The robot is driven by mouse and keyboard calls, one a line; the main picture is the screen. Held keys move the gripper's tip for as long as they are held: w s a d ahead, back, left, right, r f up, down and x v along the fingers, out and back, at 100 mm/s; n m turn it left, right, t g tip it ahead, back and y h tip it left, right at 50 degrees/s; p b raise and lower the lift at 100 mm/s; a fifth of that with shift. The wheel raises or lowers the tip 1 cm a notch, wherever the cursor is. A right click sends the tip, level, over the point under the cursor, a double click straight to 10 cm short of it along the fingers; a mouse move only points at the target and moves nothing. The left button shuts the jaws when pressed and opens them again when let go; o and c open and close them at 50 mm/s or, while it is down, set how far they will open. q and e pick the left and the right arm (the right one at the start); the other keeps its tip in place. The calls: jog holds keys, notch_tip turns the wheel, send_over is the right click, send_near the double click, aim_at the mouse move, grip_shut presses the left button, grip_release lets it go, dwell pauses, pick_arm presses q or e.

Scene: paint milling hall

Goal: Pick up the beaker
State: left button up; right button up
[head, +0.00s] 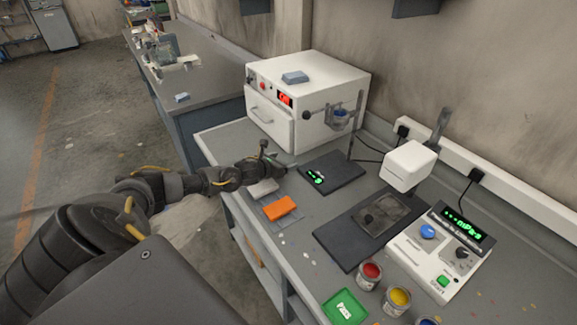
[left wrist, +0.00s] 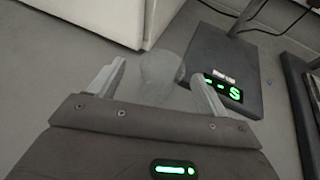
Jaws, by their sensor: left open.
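A faint, clear glass vessel, which looks like the beaker (left wrist: 160,70), stands on the grey bench in the left wrist view. It lies between and slightly beyond the fingers of my left gripper (left wrist: 152,82), which is open. Its outline is faint, and I cannot tell whether either finger touches it. In the head view my left gripper (head: 280,168) is low over the bench, between the white oven and the orange block. The beaker cannot be made out clearly there. My right gripper is not in view.
A white oven (head: 325,95) stands behind the gripper. A dark scale (head: 332,174) with green digits is close on its right. An orange block (head: 279,208) lies in front. A stand holds a small blue-filled cup (head: 341,116). Open paint cans (head: 371,272) are at the front right.

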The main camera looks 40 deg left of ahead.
aim_at(292, 157)
pick_arm(q)
jog(key=shift+w, duration=0.4)
jog(key=p+x, duration=0.1)
jog(key=x, duration=0.2)
jog(key=shift+w+f, duration=0.1)
jog(key=shift+w, duration=0.05)
jog(key=shift+w+f, duration=0.2)
jog(key=shift+w, duration=0.25)
jog(key=c, duration=1.1)
jog(key=shift+o, duration=0.2)
